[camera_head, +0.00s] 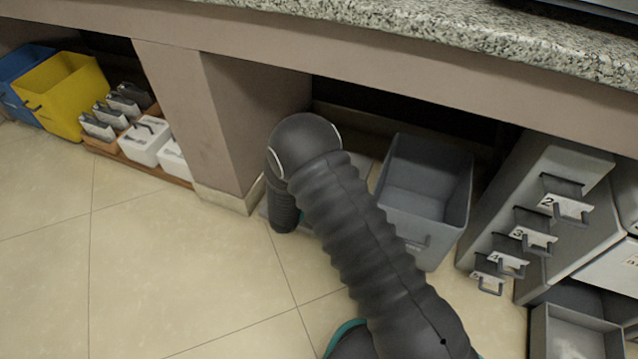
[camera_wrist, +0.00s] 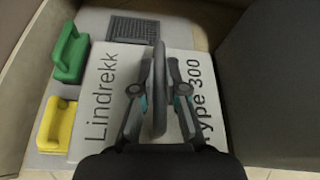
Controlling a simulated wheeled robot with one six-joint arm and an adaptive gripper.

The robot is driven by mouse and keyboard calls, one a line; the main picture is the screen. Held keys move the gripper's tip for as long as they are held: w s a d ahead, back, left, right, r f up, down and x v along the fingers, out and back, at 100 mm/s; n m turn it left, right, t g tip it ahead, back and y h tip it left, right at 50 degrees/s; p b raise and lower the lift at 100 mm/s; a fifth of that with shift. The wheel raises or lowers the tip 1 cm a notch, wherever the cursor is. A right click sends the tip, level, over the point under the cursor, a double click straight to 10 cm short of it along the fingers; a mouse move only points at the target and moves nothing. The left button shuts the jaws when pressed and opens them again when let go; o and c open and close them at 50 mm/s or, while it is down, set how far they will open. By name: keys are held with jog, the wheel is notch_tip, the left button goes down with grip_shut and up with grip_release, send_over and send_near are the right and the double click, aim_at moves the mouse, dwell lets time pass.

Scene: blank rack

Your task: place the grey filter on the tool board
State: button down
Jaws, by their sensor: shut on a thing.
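I cannot tell whether the held piece touches the panel. My arm hides the gripper in the head view.
A grey bin (camera_head: 425,185) stands right of my arm under the counter. A grey cabinet (camera_head: 535,175) with numbered handles is farther right. A yellow bin (camera_head: 62,95), a blue bin (camera_head: 22,80) and small white boxes (camera_head: 146,140) stand at left. The floor at front left is clear.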

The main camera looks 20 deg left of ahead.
dwell(0.3)
jog(key=c, duration=1.2)
grip_release()
jog(key=shift+s+r, duration=0.1)
jog(key=shift+r, duration=0.05)
jog(key=p+v, duration=0.1)
jog(key=v, duration=1)
jog(key=shift+s, duration=0.35)
jog(key=shift+r, duration=0.2)
